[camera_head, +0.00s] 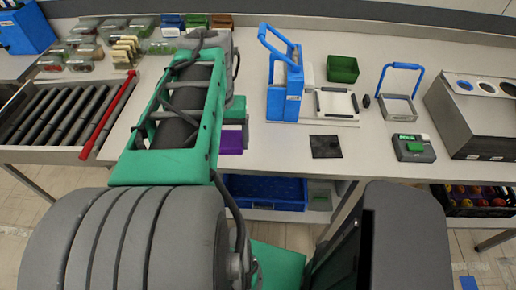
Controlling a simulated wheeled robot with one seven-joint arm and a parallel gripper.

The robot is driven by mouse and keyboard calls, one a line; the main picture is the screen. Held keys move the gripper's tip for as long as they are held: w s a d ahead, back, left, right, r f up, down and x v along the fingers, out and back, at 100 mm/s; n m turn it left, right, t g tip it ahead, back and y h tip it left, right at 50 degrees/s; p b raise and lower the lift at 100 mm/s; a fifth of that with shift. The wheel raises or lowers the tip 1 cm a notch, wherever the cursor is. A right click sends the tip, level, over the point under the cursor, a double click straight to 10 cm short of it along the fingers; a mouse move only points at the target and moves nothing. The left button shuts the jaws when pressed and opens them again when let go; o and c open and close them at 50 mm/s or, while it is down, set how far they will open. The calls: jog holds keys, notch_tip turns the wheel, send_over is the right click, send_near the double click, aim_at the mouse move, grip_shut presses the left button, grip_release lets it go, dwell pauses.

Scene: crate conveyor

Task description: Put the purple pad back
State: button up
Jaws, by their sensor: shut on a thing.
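The purple pad (231,141) shows just right of my green arm link, near the front edge of the table. Its left part is hidden behind the arm. My gripper (238,122) is mostly hidden by the arm; a dark part of it shows right at the pad's upper edge. It is shut on the purple pad. Whether the pad touches the tabletop I cannot tell. A black square pad (325,147) lies flat on the table to the right.
A roller conveyor (55,112) with a red bar (108,117) is at left. A blue-handled holder (284,90), green bin (342,69), small scale-like device (413,148) and steel dispenser box (470,115) stand at right. A blue crate (265,192) sits below the table. Bare tabletop surrounds the black pad.

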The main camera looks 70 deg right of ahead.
jog(key=shift+s+d+f+m, duration=0.15)
jog(key=shift+s+d+m, duration=0.1)
jog(key=shift+s, duration=0.25)
jog(key=shift+s+d+f+m, duration=0.15)
jog(key=shift+s+d, duration=0.1)
jog(key=shift+s, duration=0.25)
jog(key=s+d+f+p, duration=0.3)
jog(key=d+f, duration=0.2)
jog(key=d, duration=0.4)
send_over(263, 146)
notch_tip(263, 146, down, 5)
jog(key=shift+r, duration=0.15)
notch_tip(263, 146, down, 3)
jog(key=shift+r+p, duration=0.2)
jog(key=shift+p, duration=0.45)
jog(key=shift+f, duration=0.35)
jog(key=o, duration=1.5)
jog(key=shift+o, duration=0.2)
